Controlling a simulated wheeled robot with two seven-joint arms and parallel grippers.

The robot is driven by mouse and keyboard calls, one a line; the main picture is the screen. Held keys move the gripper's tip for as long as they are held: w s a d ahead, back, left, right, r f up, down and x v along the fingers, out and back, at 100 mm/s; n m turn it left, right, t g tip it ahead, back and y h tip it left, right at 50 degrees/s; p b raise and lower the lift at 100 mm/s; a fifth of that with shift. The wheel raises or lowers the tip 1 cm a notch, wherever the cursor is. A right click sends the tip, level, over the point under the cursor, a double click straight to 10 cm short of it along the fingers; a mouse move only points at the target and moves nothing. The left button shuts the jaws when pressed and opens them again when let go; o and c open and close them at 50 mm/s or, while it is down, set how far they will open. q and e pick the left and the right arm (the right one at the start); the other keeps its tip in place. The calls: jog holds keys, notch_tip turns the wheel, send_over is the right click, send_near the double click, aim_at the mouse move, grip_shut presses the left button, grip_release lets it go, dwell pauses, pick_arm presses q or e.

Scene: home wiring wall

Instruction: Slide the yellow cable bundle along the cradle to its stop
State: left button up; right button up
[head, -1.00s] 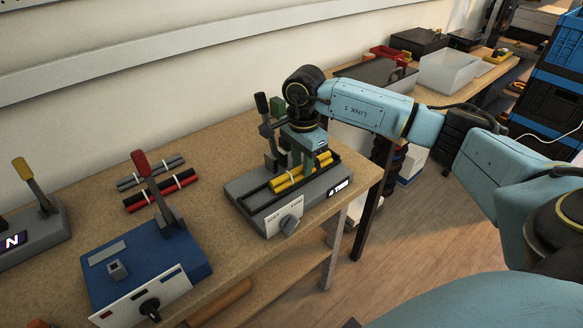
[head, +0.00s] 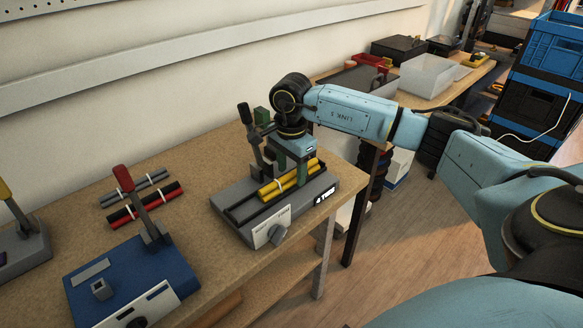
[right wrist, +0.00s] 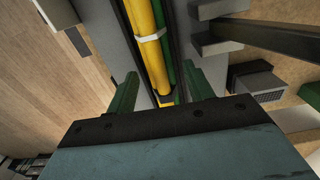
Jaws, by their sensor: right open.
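The yellow cable bundle (head: 287,184) lies in the black-railed cradle (head: 240,216) on a grey fixture at the table's right end. In the right wrist view the yellow cable bundle (right wrist: 150,50) has a white tie around it and runs along a dark channel with a green strip beside it. My right gripper (head: 291,172) points down over the bundle. Its green fingers are open in the right wrist view (right wrist: 160,78), one on each side of the channel, apart from the bundle. The cradle's stop cannot be made out. My left gripper is not in view.
An upright dark lever (head: 250,135) stands on the fixture, close left of my gripper. A blue fixture (head: 130,280) with a red-topped lever stands left. Red-black (head: 145,205) and grey bundles lie behind it.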

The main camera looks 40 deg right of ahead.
aim_at(291, 172)
jog(key=shift+r, duration=0.35)
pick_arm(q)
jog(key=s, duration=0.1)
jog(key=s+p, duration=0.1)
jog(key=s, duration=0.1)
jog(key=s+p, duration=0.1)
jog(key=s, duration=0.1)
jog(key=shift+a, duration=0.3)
pick_arm(e)
notch_tip(291, 172, up, 13)
jog(key=shift+f, duration=0.15)
